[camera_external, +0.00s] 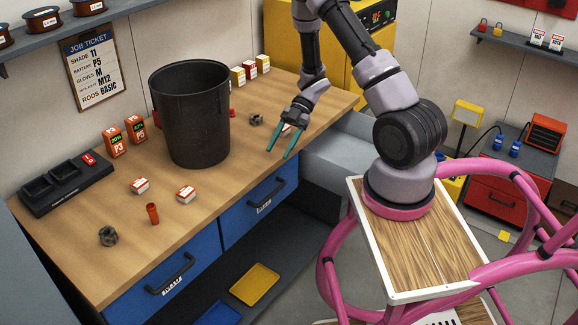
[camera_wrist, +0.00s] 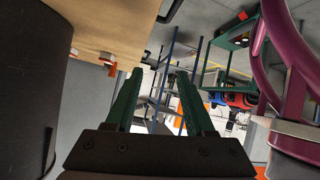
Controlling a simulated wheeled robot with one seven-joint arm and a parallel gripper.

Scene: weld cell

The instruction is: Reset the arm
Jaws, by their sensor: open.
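My gripper (camera_external: 280,142) has two green fingers that stand apart with nothing between them. In the external view it hangs over the front right edge of the wooden workbench (camera_external: 215,208), tilted down to the left. My arm reaches up from its base and folds down to the bench. In the wrist view my gripper (camera_wrist: 158,90) also shows its fingers spread and empty, with the far room beyond. A small white and red box (camera_external: 286,129) sits just behind the fingers and is partly hidden by them.
A tall black bin (camera_external: 192,115) stands on the bench left of my gripper. Pink tubing (camera_external: 480,168) surrounds my base.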

